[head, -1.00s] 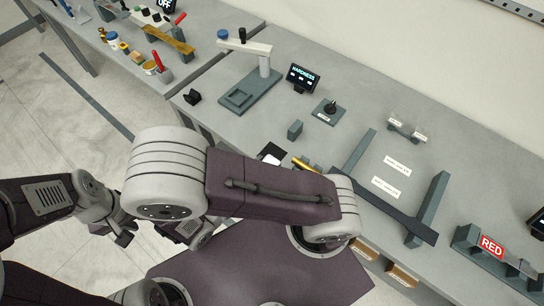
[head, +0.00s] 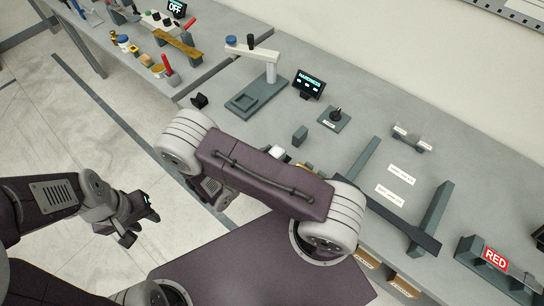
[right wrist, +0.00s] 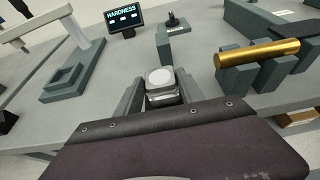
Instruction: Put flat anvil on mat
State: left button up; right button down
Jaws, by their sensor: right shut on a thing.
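My right gripper (right wrist: 160,98) is shut on a small pale grey block with a round white top, which I take to be the flat anvil (right wrist: 160,78). The right wrist view shows a finger on each side of it. In the head view a white piece (head: 278,152), likely the same anvil, shows past my right arm near the bench's front edge; the gripper itself is hidden there. I cannot make out a mat for certain. My left gripper (head: 139,221) hangs over the floor, away from the bench, with its fingers apart and empty.
A grey upright block (head: 300,135) stands just beyond the anvil. Behind it are the HARDNESS display (head: 309,84), a square plate with a black knob (head: 334,118) and the tester (head: 262,80). A gold cylinder (right wrist: 258,53) lies on grey supports to the right.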

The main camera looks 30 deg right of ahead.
jog(key=shift+w+f, duration=0.1)
jog(key=shift+f, duration=0.55)
jog(key=shift+f, duration=0.2)
jog(key=c, duration=0.7)
grip_release()
